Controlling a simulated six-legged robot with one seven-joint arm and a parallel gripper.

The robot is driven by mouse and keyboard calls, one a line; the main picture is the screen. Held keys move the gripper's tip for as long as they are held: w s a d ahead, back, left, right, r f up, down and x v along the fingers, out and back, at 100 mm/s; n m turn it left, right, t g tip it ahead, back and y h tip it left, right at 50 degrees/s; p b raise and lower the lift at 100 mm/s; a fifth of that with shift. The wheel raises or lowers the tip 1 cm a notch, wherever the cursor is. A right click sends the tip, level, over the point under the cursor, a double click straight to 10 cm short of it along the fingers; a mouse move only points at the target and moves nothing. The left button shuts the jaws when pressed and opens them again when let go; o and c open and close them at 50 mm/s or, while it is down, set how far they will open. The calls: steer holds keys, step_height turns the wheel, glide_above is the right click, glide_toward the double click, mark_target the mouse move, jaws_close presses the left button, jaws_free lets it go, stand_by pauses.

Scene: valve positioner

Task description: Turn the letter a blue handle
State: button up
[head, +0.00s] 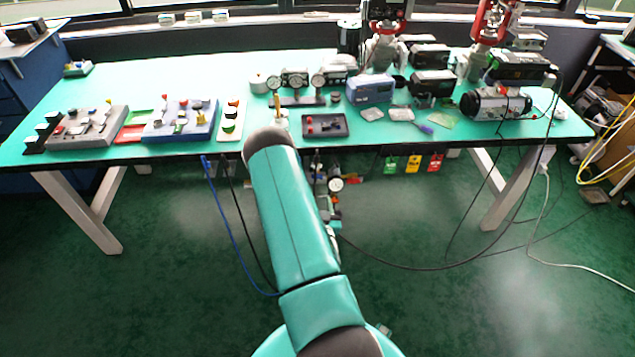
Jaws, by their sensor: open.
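I cannot pick out a blue handle marked with the letter a; any lettering is too small to read. Under the table's front edge, just right of my arm, hangs a small assembly with a round white gauge (335,184) and small coloured parts, partly hidden by my arm. My teal arm rises from the bottom middle to a dark elbow at the table's front edge. My gripper does not show; it seems hidden behind my arm.
The teal-topped table (300,75) holds a grey control panel (88,127), a blue-grey panel (180,120), a blue box (370,88) and a large valve actuator (495,103). Coloured tags (412,163) hang at the front. Cables cross the green floor (440,300).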

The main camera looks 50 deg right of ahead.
mark_target(317, 178)
steer(key=x, duration=0.9)
steer(key=shift+w+d, duration=0.15)
steer(key=shift+d, duration=0.15)
steer(key=c, duration=0.7)
steer(key=shift+n, duration=1.1)
steer(key=o, duration=0.7)
